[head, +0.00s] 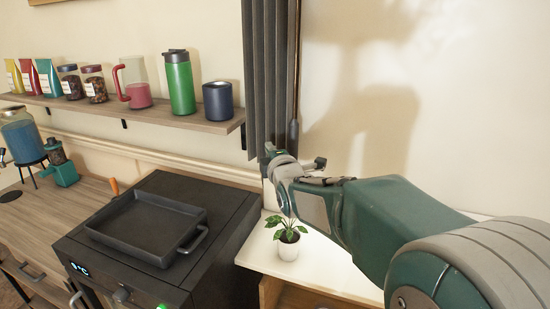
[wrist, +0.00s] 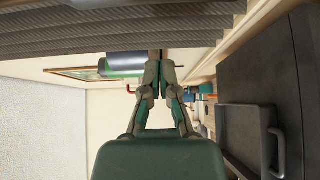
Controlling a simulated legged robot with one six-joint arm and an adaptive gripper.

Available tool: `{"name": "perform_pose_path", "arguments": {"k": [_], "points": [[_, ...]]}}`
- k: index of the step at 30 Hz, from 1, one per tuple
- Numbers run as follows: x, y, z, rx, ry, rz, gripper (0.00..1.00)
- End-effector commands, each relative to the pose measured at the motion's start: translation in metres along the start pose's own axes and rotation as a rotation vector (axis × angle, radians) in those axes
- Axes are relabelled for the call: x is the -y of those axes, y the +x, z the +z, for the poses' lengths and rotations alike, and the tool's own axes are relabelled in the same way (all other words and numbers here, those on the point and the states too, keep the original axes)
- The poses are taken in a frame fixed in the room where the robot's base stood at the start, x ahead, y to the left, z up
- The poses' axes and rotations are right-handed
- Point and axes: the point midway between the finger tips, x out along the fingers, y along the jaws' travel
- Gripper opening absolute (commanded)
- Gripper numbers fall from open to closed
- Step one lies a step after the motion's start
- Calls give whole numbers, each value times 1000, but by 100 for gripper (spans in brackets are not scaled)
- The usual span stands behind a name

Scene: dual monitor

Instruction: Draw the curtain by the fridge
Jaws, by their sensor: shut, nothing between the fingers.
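The grey pleated curtain (head: 267,75) hangs gathered in a narrow bundle on the wall, right of the shelf. A thin dark brown rod (head: 295,75) runs along its right edge. In the wrist view the curtain's folds (wrist: 110,35) cross the top of the picture. My gripper (head: 272,152) is at the curtain's lower end in the head view, partly hiding it. In the wrist view my gripper's fingertips (wrist: 158,75) are together and empty, close to the folds. I cannot tell whether they touch the curtain. No fridge is clearly identifiable.
A wall shelf (head: 145,112) left of the curtain holds a green bottle (head: 180,82), a dark cup (head: 218,100) and several jars and packets. Below stands a black appliance (head: 215,235) with a tray (head: 145,228) on top. A potted plant (head: 288,242) stands under my arm.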

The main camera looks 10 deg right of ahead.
Motion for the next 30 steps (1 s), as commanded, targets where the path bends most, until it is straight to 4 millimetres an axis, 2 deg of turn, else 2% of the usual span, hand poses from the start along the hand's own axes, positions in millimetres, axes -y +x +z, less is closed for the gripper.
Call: {"name": "perform_pose_path", "arguments": {"k": [4, 9, 13, 30], "points": [[1, 27, 0, 0, 1, -2, 0], [0, 16, 26, 4, 0, 0, 0], [0, 13, 36, 2, 0, 0, 0], [0, 11, 38, 0, 1, -1, 0]]}}
